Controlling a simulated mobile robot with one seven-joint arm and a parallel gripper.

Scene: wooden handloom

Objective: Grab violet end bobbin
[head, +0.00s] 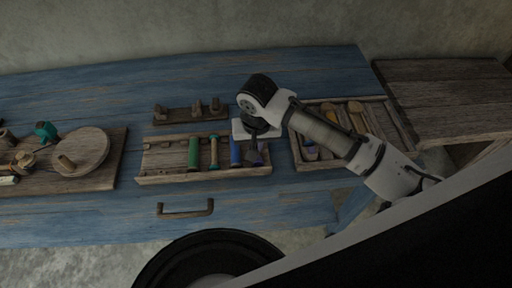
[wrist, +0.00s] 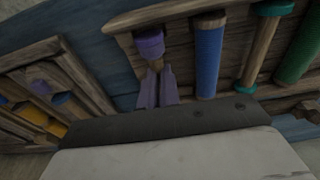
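The violet end bobbin lies in the rightmost slot of the middle wooden rack. In the wrist view its far violet end (wrist: 149,44) and a short piece of bare wooden shaft show; its near part is hidden at my fingers. In the head view a violet part (head: 256,157) shows just below my gripper (head: 258,135). In the wrist view my gripper (wrist: 159,86) shows two narrow, violet-looking fingers close together, over the near part of this bobbin. I cannot tell whether they touch it or grip it.
Beside it in the middle rack (head: 160,178) lie a blue bobbin (wrist: 208,52), a teal-ended wooden bobbin (wrist: 272,9) and a green bobbin (wrist: 303,45). A second tray (head: 395,118) is close on the right. A small peg rack (head: 178,119) stands behind. The blue tabletop (head: 330,66) is clear at the back.

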